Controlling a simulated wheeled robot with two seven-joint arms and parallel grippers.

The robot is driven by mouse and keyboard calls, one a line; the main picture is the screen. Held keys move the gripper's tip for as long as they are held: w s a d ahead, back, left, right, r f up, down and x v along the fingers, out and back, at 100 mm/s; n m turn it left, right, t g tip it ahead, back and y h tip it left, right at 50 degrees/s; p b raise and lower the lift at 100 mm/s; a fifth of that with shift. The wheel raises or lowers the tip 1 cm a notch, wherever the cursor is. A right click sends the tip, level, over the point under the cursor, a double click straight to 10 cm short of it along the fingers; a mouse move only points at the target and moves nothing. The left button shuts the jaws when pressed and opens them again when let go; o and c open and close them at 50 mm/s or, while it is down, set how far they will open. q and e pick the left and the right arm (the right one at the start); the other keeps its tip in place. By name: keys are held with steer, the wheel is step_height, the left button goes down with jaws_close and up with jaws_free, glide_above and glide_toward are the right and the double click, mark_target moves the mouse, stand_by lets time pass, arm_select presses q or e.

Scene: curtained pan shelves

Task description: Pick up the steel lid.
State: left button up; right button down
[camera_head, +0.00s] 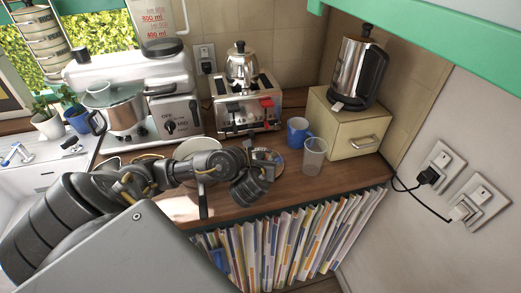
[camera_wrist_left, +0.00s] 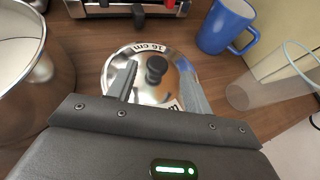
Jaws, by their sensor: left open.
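The steel lid (camera_wrist_left: 140,92) lies on the wooden counter in the left wrist view, round and shiny, with a dark knob and a "16 cm" marking on its rim. In the head view the lid (camera_head: 278,164) is partly hidden by my left gripper. My left gripper (camera_wrist_left: 157,66) is open and empty. Its two fingers are over the lid, one on each side of the knob; I cannot tell whether they touch it. In the head view the left gripper (camera_head: 266,160) is above the counter. My right gripper is not in view.
A blue mug (camera_head: 298,132) and a clear cup (camera_head: 314,156) stand close right of the lid. A toaster (camera_head: 246,106) is behind it. A steel pot (camera_wrist_left: 30,75) is at left in the wrist view. A beige drawer box (camera_head: 345,125) carries a kettle (camera_head: 357,72). Folders (camera_head: 290,240) stand below the counter.

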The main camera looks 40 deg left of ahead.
mark_target(260, 155)
arm_select(q)
steer(key=b+x, duration=0.1)
steer(key=x, duration=0.3)
steer(key=shift+a+f+b, duration=0.15)
steer(key=shift+f+b, duration=0.05)
steer(key=shift+b, duration=0.2)
steer(key=shift+w+a, duration=0.15)
steer(key=shift+w, duration=0.05)
steer(key=shift+s, duration=0.1)
steer(key=c, duration=1)
jaws_close()
steer(key=shift+r, duration=0.1)
